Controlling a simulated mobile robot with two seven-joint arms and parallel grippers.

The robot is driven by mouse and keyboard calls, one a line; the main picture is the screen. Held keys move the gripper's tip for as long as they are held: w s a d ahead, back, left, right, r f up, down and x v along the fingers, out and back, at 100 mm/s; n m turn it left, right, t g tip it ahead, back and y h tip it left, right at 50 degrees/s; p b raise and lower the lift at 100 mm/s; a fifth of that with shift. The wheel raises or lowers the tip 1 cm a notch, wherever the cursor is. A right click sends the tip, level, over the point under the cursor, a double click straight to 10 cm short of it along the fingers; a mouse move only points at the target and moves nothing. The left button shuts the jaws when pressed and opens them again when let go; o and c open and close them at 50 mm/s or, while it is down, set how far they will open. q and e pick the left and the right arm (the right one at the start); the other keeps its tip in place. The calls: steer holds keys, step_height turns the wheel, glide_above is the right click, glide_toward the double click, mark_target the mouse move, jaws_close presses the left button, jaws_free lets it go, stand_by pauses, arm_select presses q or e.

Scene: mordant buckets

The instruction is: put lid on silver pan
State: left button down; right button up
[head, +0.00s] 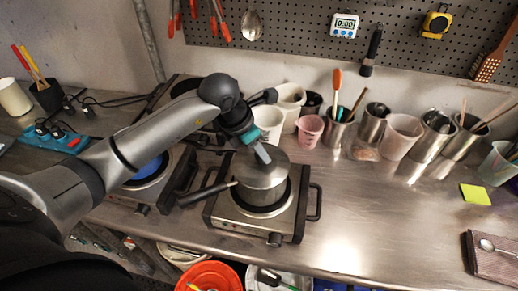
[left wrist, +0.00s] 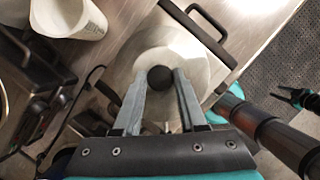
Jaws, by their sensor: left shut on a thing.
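The silver pan (head: 262,196) stands on the right hot plate, its dark handle (head: 206,194) pointing left. The grey round lid (head: 268,170) is over the pan's top; I cannot tell whether it rests fully on the rim. My left gripper (head: 262,154) is above it. In the left wrist view, my left gripper (left wrist: 160,80) is shut on the lid's black knob, with the pale lid (left wrist: 190,48) spread below the fingers. The pan is mostly hidden there by the lid. A small dark forked part at the right edge seems to be my right gripper (left wrist: 296,98); its jaws are unclear.
The right hot plate (head: 284,224) has black side handles. Another hot plate with a blue-topped thing (head: 148,168) is to the left. White pots (head: 289,100), a pink cup (head: 310,130) and metal utensil cups stand behind.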

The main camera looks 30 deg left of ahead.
stand_by(0.3)
arm_select(q)
steer(key=shift+c, duration=1.9)
jaws_free()
steer(key=shift+f, duration=0.1)
steer(key=b+v, duration=0.1)
steer(key=v, duration=1.4)
steer(key=shift+r, duration=0.2)
steer(key=shift+d+f, duration=0.1)
